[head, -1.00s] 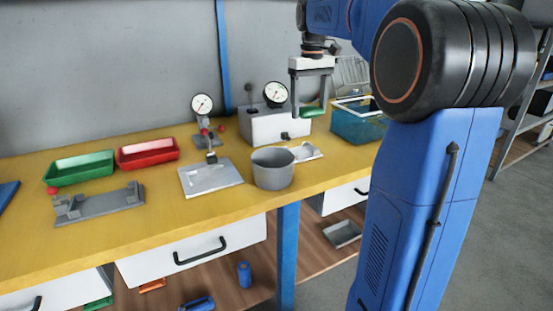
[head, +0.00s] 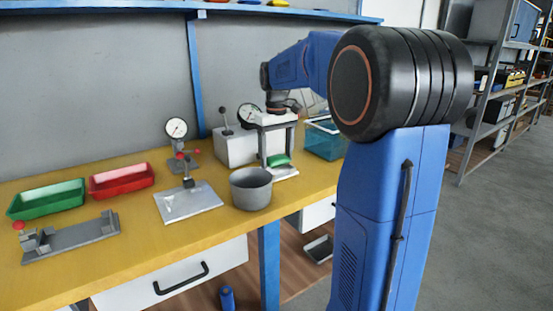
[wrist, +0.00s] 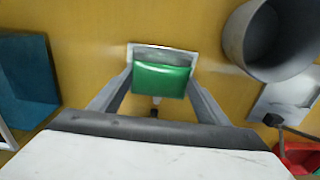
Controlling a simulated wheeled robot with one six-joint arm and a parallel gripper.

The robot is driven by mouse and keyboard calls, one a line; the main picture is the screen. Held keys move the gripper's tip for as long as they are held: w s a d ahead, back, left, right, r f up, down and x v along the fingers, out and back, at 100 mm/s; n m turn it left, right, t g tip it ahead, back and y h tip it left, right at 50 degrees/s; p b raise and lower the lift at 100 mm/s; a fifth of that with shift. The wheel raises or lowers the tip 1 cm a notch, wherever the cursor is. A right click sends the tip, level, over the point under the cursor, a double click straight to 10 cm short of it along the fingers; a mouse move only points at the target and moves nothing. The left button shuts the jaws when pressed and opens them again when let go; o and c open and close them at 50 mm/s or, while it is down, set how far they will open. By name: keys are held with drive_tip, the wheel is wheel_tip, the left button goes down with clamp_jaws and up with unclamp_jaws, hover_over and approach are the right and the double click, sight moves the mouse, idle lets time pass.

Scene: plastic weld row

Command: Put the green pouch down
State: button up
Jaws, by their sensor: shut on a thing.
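The green pouch (head: 279,160) is between the fingers of my gripper (head: 277,157), which is shut on it. In the wrist view the pouch (wrist: 161,80) sits between my gripper's fingertips (wrist: 160,84). Right below the pouch is a small pale plate (head: 286,173) on the yellow bench, beside the grey pot. Its light edge (wrist: 165,50) shows past the pouch in the wrist view. The pouch hides much of the plate, so I cannot tell whether they touch.
The grey pot (head: 251,190) stands close to the left of my gripper. A teal bin (head: 324,143) is to the right. A white box (head: 232,146) and dial gauge (head: 249,114) stand behind. A metal fixture plate (head: 190,203) and red tray (head: 122,181) lie farther left.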

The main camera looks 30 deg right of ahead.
sight(277, 156)
drive_tip(key=shift+f, duration=0.35)
drive_tip(key=shift+s+f, duration=0.1)
drive_tip(key=shift+f, duration=0.3)
drive_tip(key=shift+s+f, duration=0.1)
drive_tip(key=shift+f, duration=0.2)
drive_tip(key=o, duration=1)
drive_tip(key=shift+o, duration=0.2)
drive_tip(key=shift+r, duration=0.5)
wheel_tip(277, 156, up, 12)
drive_tip(key=shift+r, duration=0.2)
